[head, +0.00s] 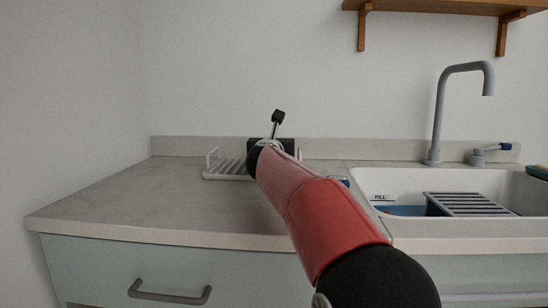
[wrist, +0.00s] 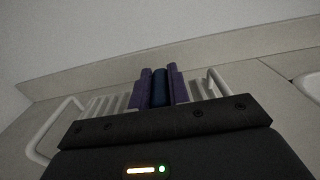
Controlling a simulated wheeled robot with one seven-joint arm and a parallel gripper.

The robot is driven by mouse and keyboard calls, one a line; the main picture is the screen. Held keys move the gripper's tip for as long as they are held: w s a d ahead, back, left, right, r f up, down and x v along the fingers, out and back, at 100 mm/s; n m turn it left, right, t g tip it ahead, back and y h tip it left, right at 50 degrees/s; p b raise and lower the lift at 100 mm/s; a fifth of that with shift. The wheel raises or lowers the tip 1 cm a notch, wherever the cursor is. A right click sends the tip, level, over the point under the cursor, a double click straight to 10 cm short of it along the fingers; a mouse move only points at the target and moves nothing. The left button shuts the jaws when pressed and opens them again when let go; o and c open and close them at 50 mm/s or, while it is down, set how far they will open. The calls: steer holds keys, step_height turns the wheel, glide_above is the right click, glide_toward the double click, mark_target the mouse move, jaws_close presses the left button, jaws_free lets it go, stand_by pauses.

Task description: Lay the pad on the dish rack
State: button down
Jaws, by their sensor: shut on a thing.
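The white wire dish rack (head: 228,170) stands on the counter at the back, left of the sink, partly hidden behind my arm. It also shows in the wrist view (wrist: 108,106), with its slats and raised end loops on both sides of my gripper. My gripper (wrist: 159,72) is shut on the dark blue pad (wrist: 159,90), which shows edge-on between the two purple fingers. The fingers and pad are over the rack in that view. I cannot tell whether the pad touches the rack. In the head view my arm hides the fingers and the pad.
The white sink (head: 400,180) with a grey slatted rack (head: 474,204) and a tall grey tap (head: 438,115) is at the right. The counter's left part (head: 125,195) is clear. A wooden shelf (head: 430,6) hangs above.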

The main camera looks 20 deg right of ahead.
steer(key=shift+f, duration=0.5)
steer(key=shift+f, duration=0.1)
steer(key=c, duration=1.3)
jaws_free()
steer(key=b+v, duration=0.2)
steer(key=v, duration=1)
